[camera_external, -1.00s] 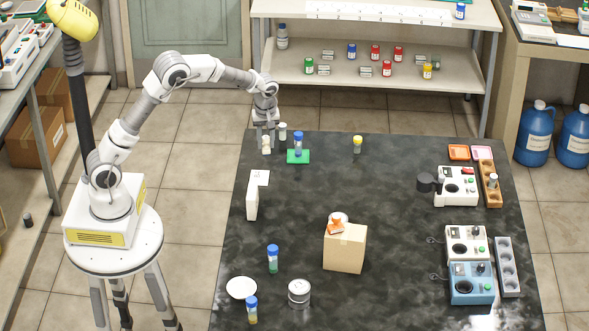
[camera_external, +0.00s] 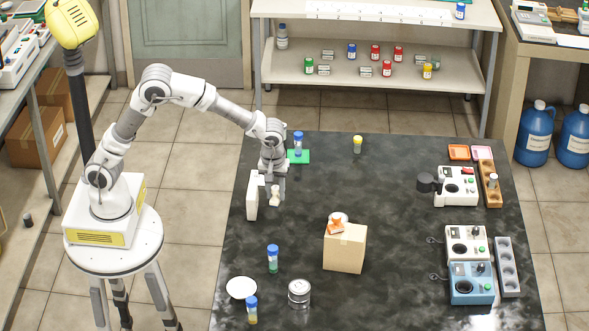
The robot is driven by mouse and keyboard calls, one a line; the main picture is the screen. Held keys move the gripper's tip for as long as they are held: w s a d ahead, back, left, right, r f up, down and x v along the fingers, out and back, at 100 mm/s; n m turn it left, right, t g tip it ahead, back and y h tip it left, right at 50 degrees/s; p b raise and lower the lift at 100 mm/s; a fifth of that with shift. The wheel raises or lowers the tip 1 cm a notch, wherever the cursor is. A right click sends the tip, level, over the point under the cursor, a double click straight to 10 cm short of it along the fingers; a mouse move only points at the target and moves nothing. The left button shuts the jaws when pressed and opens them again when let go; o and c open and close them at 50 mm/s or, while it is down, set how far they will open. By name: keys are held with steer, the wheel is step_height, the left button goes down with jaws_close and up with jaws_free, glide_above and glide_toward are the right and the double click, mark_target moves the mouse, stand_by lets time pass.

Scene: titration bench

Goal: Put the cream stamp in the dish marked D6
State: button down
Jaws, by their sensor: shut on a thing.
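My gripper (camera_external: 274,188) is shut on the cream stamp (camera_external: 275,198), a small pale upright piece. It holds the stamp over the left part of the dark table, just right of a white upright block. Whether the stamp touches the table I cannot tell. A white round dish (camera_external: 241,288) lies at the table's front left. Another pale round thing (camera_external: 338,217) shows partly behind a tan box. No D6 mark is readable on either, so I cannot tell which dish is D6.
The white block (camera_external: 252,196) stands close left of my gripper. The tan box (camera_external: 345,248) with an orange thing on it stands mid-table. A blue-capped tube (camera_external: 272,259), another tube (camera_external: 252,309) and a metal tin (camera_external: 299,292) stand near the white dish. The table's centre right is clear.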

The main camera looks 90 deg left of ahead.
steer(key=s+d+m, duration=0.2)
steer(key=s+d, duration=0.4)
steer(key=d, duration=0.5)
steer(key=s+d+m, duration=0.2)
steer(key=s+d, duration=0.3)
steer(key=d, duration=0.6)
steer(key=s+d+m, duration=0.3)
steer(key=s+d, duration=0.3)
steer(key=d, duration=0.5)
glide_toward(244, 293)
steer(key=shift+s+a+f+t, duration=0.2)
steer(key=shift+a+t, duration=0.2)
steer(key=shift+f, duration=2.05)
steer(key=shift+f+b, duration=0.45)
steer(key=shift+b, duration=0.05)
steer(key=c, duration=0.9)
jaws_free()
steer(key=shift+r, duration=0.1)
